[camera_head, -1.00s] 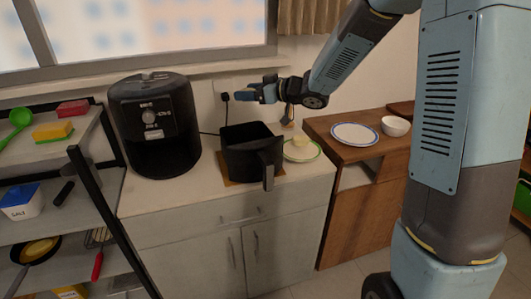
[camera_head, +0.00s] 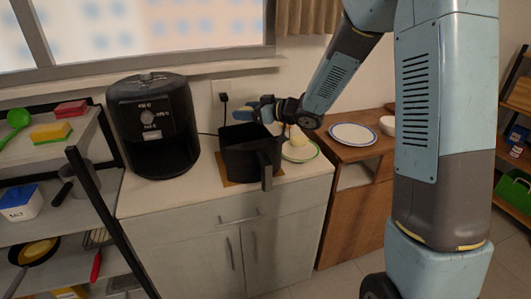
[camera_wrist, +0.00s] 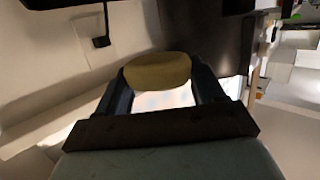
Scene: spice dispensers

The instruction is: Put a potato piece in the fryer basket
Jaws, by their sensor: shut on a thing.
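The black fryer basket (camera_head: 240,163) stands on the counter, pulled out beside the black air fryer (camera_head: 153,128), with its handle toward the front right. My gripper (camera_head: 254,108) is just above the basket's back rim in the head view. In the wrist view my gripper (camera_wrist: 160,85) is shut on a yellowish potato piece (camera_wrist: 157,70), held between the fingertips. The basket's inside is dark and its contents cannot be made out. A green-rimmed plate (camera_head: 312,154) right of the basket bears another pale yellow piece (camera_head: 298,137).
A wooden cabinet (camera_head: 335,225) at the right bears a blue-rimmed plate (camera_head: 354,134) and a white bowl (camera_head: 387,125). A shelf rack (camera_head: 95,200) stands at the left. A wall plug (camera_head: 223,97) with a cord is behind the basket. The counter's front strip is clear.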

